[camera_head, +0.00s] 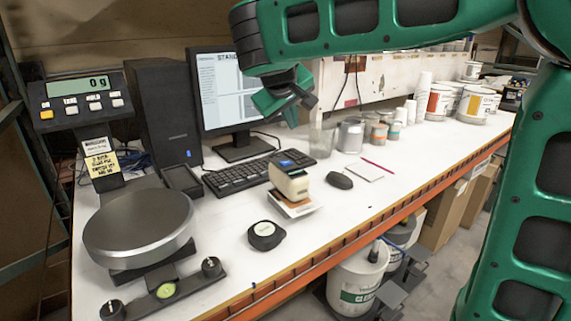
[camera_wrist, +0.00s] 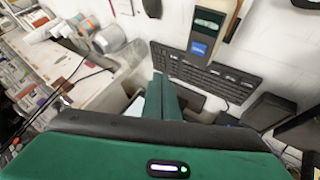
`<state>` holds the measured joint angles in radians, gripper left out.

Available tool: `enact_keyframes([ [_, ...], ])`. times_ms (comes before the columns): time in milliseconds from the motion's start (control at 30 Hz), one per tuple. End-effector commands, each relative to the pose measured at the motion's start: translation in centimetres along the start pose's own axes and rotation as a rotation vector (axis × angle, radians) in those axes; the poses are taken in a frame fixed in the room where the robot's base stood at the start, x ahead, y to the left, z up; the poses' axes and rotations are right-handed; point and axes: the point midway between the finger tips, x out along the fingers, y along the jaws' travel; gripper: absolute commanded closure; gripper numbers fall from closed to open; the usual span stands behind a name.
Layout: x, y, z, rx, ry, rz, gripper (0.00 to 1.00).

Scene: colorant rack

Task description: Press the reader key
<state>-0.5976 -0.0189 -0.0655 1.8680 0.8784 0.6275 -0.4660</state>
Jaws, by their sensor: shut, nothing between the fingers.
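The reader (camera_head: 290,184) is a cream handheld-shaped device standing on a small white and orange base on the bench. Its dark top face carries a blue key (camera_head: 287,164). In the wrist view the reader (camera_wrist: 213,30) is at the upper right, with a greenish display and the blue key (camera_wrist: 198,48) below it. My gripper (camera_head: 291,112) is shut and empty, in the air above the bench and apart from the reader. In the wrist view its green fingers (camera_wrist: 160,90) are together, to the lower left of the key.
A keyboard (camera_head: 240,175), a monitor (camera_head: 222,95) and a mouse (camera_head: 339,180) are near the reader. A scale with a round pan (camera_head: 138,228) stands left. Jars and cups (camera_head: 378,133) line the back right.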

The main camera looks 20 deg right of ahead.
Motion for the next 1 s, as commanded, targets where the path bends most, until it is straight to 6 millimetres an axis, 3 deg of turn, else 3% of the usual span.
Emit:
enact_keyframes([
  [167,-0.7,-1.1,-1.5,-0.023,0.028,0.009,1.00],
  [567,-0.6,-1.1,-1.4,-0.023,0.028,0.009,1.00],
  [1000,2.8,-3.4,1.0,-0.024,0.027,0.009,1.00],
])
